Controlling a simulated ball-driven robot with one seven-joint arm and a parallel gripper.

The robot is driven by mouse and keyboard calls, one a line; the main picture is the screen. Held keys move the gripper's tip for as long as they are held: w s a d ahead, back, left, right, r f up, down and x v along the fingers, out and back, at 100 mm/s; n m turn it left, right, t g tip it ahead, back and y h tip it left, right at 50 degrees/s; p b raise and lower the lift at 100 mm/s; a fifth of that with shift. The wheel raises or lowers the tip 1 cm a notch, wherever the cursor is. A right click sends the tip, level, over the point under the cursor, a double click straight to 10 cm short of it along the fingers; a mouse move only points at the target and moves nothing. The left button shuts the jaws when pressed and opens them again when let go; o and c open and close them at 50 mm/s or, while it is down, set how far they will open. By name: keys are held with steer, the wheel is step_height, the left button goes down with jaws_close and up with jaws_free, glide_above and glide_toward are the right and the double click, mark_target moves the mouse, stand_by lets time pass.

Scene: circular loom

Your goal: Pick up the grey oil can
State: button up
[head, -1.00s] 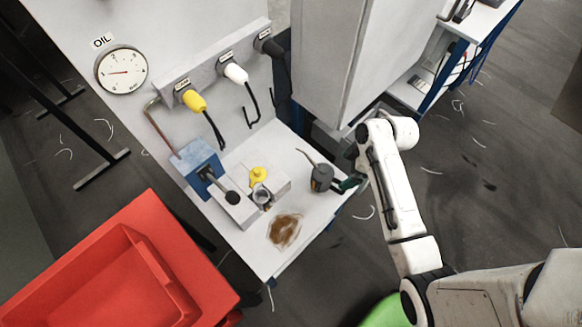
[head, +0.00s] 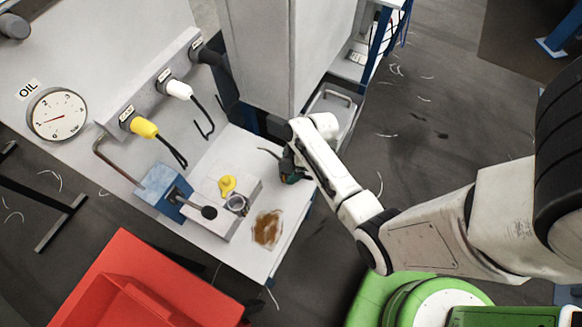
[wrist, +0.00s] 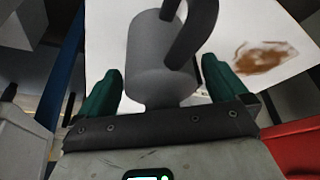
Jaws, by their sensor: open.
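The grey oil can (wrist: 158,62) stands on the white bench top. In the wrist view its body and dark curved handle are between the two green fingers of my gripper (wrist: 158,92). The fingers are open, with a gap beside the can on both sides. In the head view my gripper (head: 291,172) is at the right edge of the bench top and my arm covers most of the can; its thin dark spout (head: 268,153) shows to the left.
A brown oil stain (head: 267,228) lies on the bench top (head: 255,262). A block with a yellow cap (head: 227,185) and a blue unit with a black-knobbed lever (head: 208,212) stand left. A grey cabinet (head: 285,50) rises behind. A red bin (head: 125,285) is at lower left.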

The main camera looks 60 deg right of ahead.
steer(key=shift+x, duration=1.05)
steer(key=shift+c, duration=0.4)
steer(key=c, duration=1.1)
steer(key=shift+c, duration=0.2)
steer(key=shift+r, duration=0.1)
